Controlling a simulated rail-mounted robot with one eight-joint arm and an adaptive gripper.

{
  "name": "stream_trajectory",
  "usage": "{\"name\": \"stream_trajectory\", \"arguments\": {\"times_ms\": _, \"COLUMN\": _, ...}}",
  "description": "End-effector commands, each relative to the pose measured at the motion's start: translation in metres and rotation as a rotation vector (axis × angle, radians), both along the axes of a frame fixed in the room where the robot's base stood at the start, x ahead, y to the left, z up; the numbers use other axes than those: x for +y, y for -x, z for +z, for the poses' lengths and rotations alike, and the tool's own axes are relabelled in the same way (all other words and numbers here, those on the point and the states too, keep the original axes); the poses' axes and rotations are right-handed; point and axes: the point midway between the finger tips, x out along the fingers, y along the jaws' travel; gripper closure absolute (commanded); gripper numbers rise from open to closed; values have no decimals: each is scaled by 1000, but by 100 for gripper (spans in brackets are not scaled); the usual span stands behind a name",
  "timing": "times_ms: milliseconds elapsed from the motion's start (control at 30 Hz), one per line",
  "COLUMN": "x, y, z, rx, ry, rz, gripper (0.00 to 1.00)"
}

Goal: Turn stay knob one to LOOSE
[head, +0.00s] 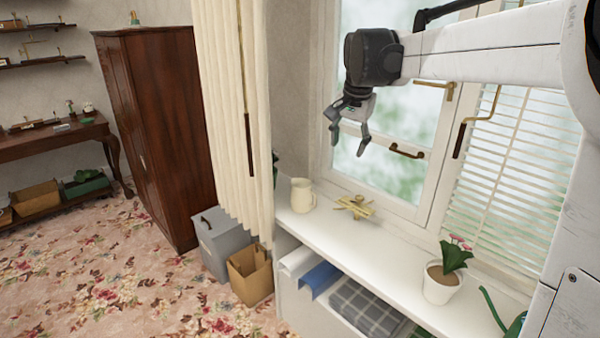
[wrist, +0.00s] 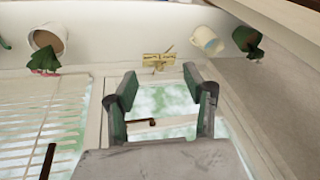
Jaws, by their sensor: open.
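A brass fitting (head: 355,207) with several short arms sits on the white sill at the foot of the window. It also shows in the wrist view (wrist: 158,59), beyond my fingertips. It may be the stay with its knobs; single knobs and any LOOSE marking are too small to read. My gripper (head: 348,131) hangs in front of the window pane, above and apart from the fitting. Its two fingers are spread and empty, as the wrist view (wrist: 160,80) also shows. A brown-and-brass handle (head: 407,151) is on the window frame right of my gripper.
A cream jug (head: 302,195) stands on the sill left of the fitting, and a potted pink flower (head: 441,284) stands to the right. The sill between fitting and pot is clear. A cream curtain (head: 228,110) hangs left; a blind (head: 505,165) covers the right pane.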

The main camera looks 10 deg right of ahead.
Motion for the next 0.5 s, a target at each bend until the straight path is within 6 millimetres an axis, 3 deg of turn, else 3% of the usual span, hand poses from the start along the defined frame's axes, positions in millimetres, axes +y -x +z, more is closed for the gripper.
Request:
{"name": "stream_trajectory", "arguments": {"times_ms": 100, "x": -19, "y": -39, "z": -8, "rx": 32, "ry": -26, "rz": -88, "gripper": 53}}
{"name": "stream_trajectory", "arguments": {"times_ms": 267, "x": -44, "y": -83, "z": -24, "rx": 74, "ry": -58, "rz": -208, "gripper": 53}}
{"name": "stream_trajectory", "arguments": {"times_ms": 500, "x": -84, "y": -140, "z": -63, "rx": 139, "ry": -100, "rz": -389, "gripper": 53}}
